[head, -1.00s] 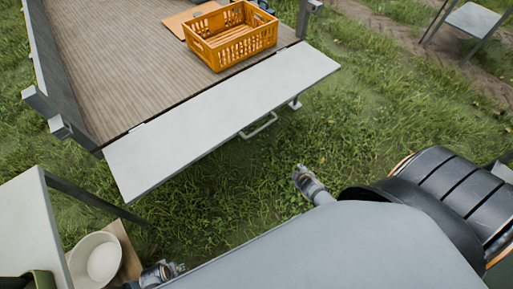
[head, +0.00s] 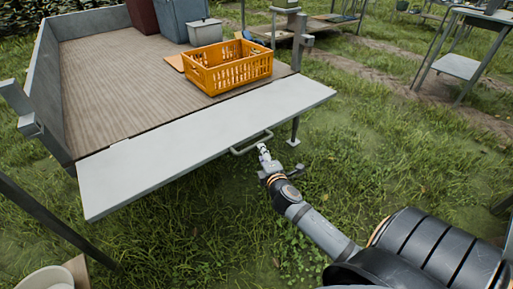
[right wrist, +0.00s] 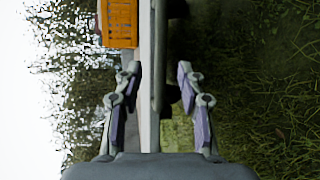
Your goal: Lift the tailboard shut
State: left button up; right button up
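The pale grey tailboard (head: 200,140) hangs lowered and about level at the end of the trailer bed in the head view. Its grey bar handle (head: 252,145) sticks out along the outer edge. My right gripper (head: 263,152) is at the right end of the handle. In the right wrist view its two fingers (right wrist: 158,88) stand apart, with the handle (right wrist: 158,50) between them and the tailboard's edge (right wrist: 146,90) beside it. The fingers do not look closed on the bar. My left gripper is not in view.
An orange crate (head: 228,66) stands on the trailer bed (head: 120,85) near the tailboard's hinge side. A grey post (head: 295,130) stands under the tailboard's right end. A white bowl (head: 45,279) is at the lower left. Grass in front is open.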

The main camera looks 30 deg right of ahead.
jog(key=b+x, duration=0.1)
jog(key=x, duration=0.6)
jog(key=shift+w+d+f, duration=0.1)
jog(key=shift+w+f, duration=0.05)
jog(key=shift+w, duration=0.25)
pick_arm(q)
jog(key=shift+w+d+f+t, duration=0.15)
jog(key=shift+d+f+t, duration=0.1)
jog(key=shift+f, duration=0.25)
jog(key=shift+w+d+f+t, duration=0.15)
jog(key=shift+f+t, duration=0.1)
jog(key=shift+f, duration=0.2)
pick_arm(e)
jog(key=shift+c, duration=0.2)
grip_shut()
